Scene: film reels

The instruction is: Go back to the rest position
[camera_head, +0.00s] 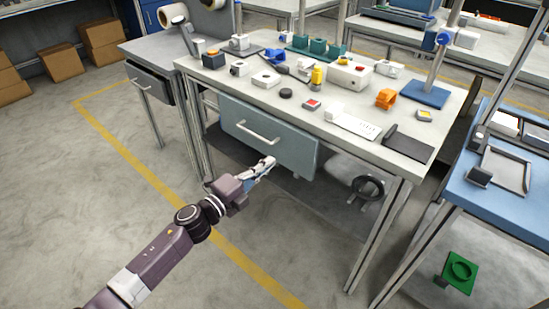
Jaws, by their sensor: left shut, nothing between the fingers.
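My left gripper (263,167) is at the end of my left arm, which comes in from the lower left. It is shut and empty, in front of the grey workbench (225,82) and below its tabletop. The fingertips show in front of the blue-grey drawer (290,150) under the bench, near its lower edge; I cannot tell whether they touch it. My right gripper is not in view.
The bench holds many small parts, among them an orange tape dispenser (386,98) and a white box (348,75). A blue table (512,220) stands at the right. A dark reel (369,187) is under the bench. The floor at the left (60,190) is clear.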

